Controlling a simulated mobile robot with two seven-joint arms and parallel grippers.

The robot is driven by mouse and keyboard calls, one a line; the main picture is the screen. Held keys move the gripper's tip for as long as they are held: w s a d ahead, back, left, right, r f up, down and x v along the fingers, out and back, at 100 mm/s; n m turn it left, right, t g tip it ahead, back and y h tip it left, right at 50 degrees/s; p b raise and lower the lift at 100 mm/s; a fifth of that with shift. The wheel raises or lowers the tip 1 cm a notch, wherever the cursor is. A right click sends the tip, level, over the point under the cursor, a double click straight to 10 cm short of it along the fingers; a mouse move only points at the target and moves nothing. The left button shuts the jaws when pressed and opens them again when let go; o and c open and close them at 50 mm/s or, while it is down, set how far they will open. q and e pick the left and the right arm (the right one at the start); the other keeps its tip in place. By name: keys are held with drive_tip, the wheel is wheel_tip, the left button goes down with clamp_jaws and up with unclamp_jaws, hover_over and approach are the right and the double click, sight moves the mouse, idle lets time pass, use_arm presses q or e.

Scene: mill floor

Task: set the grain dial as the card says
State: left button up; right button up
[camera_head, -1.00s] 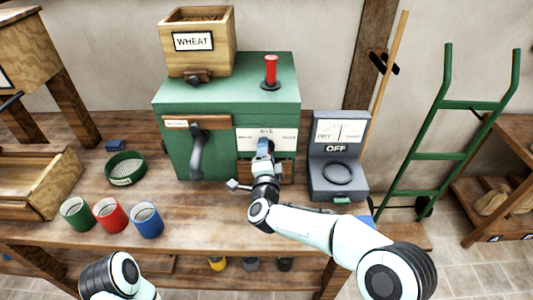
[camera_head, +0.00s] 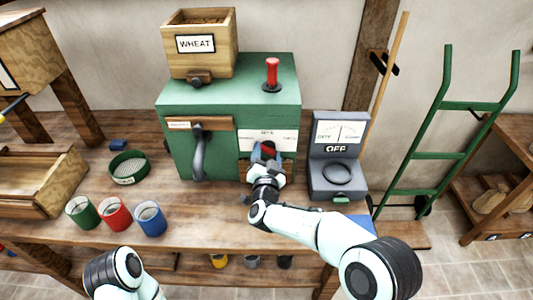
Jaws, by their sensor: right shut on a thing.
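The green mill (camera_head: 225,120) stands on the bench, with a white scale plate (camera_head: 282,138) on its front. The lettering on the plate is too small to read surely. My right gripper (camera_head: 265,158) is at the lower part of this plate, shut on the dial (camera_head: 269,150), of which a small red part shows. The gripper hides most of the dial, so I cannot tell where it points. No card with a setting can be made out. Of my left arm only a link shows at the bottom left; its gripper is out of view.
A wheat hopper (camera_head: 200,46) and a red-handled lever (camera_head: 272,72) top the mill. A grey meter box reading OFF (camera_head: 336,170) stands right of it. Green (camera_head: 82,212), red (camera_head: 114,214) and blue (camera_head: 150,219) cups and a sieve (camera_head: 127,167) stand left on the bench.

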drive_tip(key=shift+n, duration=0.3)
drive_tip(key=o, duration=1.1)
drive_tip(key=shift+c, duration=0.2)
drive_tip(key=s+b, duration=0.1)
drive_tip(key=s, duration=1.2)
drive_tip(key=shift+s, duration=0.2)
